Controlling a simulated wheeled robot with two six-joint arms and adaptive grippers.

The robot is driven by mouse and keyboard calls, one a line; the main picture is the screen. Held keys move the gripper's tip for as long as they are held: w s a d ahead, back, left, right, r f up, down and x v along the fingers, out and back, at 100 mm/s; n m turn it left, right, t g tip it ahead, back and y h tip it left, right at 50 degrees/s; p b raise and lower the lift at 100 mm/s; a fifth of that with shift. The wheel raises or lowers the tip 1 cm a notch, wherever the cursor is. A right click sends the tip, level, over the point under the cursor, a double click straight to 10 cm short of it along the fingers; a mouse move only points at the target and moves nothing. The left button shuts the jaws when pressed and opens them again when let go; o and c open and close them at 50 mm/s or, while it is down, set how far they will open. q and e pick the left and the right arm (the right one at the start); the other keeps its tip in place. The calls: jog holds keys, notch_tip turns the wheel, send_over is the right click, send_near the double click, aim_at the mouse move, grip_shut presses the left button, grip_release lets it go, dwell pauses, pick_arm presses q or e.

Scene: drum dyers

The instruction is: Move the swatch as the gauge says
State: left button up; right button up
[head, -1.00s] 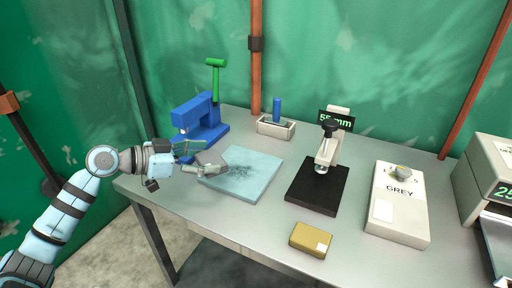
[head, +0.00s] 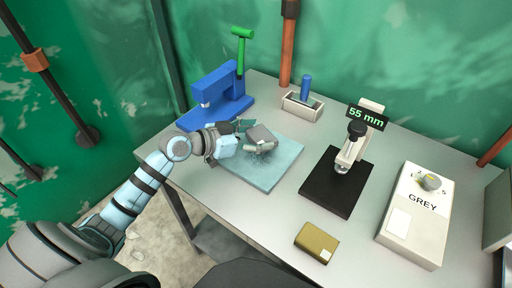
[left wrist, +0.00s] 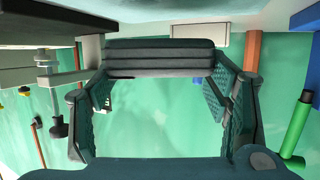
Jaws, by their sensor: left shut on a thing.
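My left gripper (head: 264,147) is shut on a grey, block-like piece that I take for the swatch (head: 260,134). It holds it above or on the stained light-blue mat (head: 284,175); I cannot tell whether they touch. In the left wrist view the swatch (left wrist: 160,58) is a dark, layered slab between the fingers. The gauge (head: 350,152) stands on a black base (head: 333,190), and its display (head: 367,117) reads 55 mm. My right gripper is not in view.
A blue press (head: 215,98) with a green lever (head: 241,50) stands behind the mat. A small tray (head: 302,106) holds a blue-handled thing (head: 306,87). A mustard box (head: 316,242) lies in front. A white box (head: 414,215) marked GREY carries a dial (head: 430,182). Bare table lies between them.

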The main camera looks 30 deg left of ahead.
pick_arm(q)
notch_tip(320, 180, down, 4)
jog(key=shift+r+b, duration=0.2)
jog(key=shift+b, duration=0.2)
jog(key=shift+s+f, duration=0.1)
jog(key=shift+s, duration=0.15)
jog(key=o, duration=1.2)
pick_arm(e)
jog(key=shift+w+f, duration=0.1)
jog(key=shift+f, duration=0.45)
